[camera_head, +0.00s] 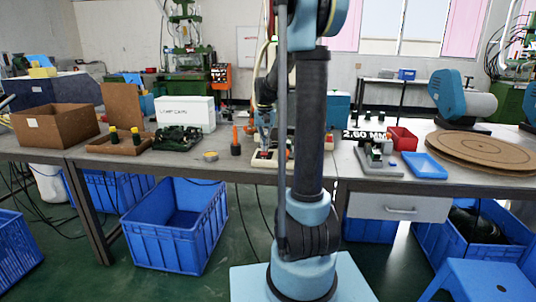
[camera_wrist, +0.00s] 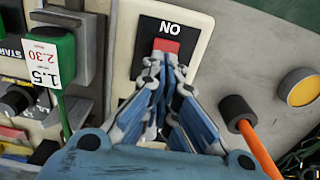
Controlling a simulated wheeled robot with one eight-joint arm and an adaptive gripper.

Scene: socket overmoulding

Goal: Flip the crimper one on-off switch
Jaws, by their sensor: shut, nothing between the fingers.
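The on-off switch is a cream plate (camera_wrist: 200,50) with a black panel marked ON, upside down in the wrist view. Its red rocker (camera_wrist: 166,45) shows just beyond my fingertips; its lower part is hidden by them. My gripper (camera_wrist: 165,65) is shut and empty, its tips over the panel at the rocker's near edge. I cannot tell whether they touch it. In the head view the switch box (camera_head: 262,161) lies near the table's front edge, and my gripper (camera_head: 264,142) points down at it, partly blurred into the clutter.
A green part with a 1.5 / 2.30 label (camera_wrist: 45,62) stands at left. A white box (camera_head: 185,113) stands behind on the table.

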